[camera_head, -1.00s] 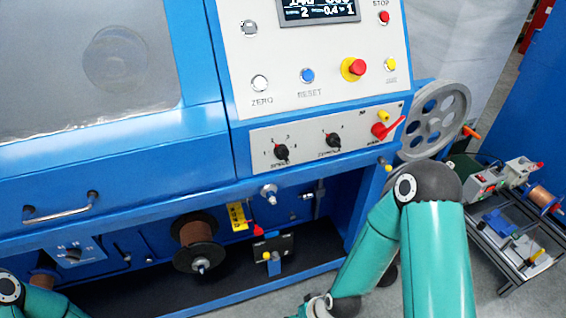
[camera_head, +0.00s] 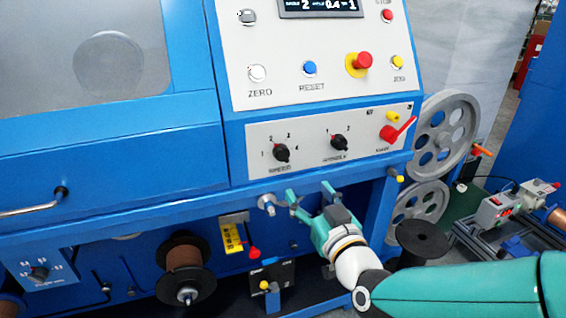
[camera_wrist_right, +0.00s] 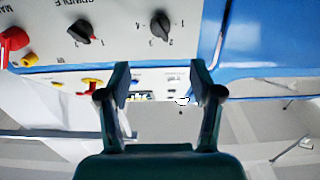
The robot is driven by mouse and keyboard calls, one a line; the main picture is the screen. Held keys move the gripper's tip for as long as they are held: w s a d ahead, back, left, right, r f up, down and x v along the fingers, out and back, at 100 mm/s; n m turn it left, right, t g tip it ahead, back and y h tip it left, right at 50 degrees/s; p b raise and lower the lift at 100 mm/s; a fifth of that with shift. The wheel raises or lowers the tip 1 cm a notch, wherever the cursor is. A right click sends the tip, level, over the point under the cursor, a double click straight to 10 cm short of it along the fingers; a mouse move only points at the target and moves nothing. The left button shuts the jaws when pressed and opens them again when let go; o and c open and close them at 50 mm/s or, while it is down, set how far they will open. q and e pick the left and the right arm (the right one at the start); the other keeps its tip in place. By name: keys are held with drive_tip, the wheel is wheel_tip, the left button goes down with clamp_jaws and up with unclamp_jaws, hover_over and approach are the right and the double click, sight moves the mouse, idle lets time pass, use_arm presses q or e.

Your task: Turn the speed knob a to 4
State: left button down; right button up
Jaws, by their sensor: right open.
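The speed knob (camera_head: 281,153) is a black dial on the white lower panel, with marks 1 to 4 around it. Its pointer aims up-left, seemingly near 2. In the right wrist view, which is upside down, this knob (camera_wrist_right: 160,26) is at the top, beyond the fingertips. My right gripper (camera_head: 310,194) is open and empty, below the panel's lower edge and apart from the knob. Its two fingers also show in the right wrist view (camera_wrist_right: 160,80). My left gripper is out of view.
A second black knob (camera_head: 339,143) and a red switch (camera_head: 390,133) sit right of the speed knob. Above are a display (camera_head: 320,6) and several buttons. A silver fitting (camera_head: 268,203) sticks out beside my right gripper. A copper spool (camera_head: 185,264) is lower left.

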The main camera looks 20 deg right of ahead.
sight(284, 160)
drive_tip(key=w, duration=0.5)
drive_tip(key=w+p, duration=0.1)
drive_tip(key=w, duration=0.8)
drive_tip(key=shift+w+a+f, duration=0.1)
drive_tip(key=shift+w+a, duration=0.15)
drive_tip(key=shift+w, duration=0.05)
drive_tip(key=shift+c, duration=0.3)
drive_tip(key=shift+a, duration=0.1)
drive_tip(key=c, duration=1.1)
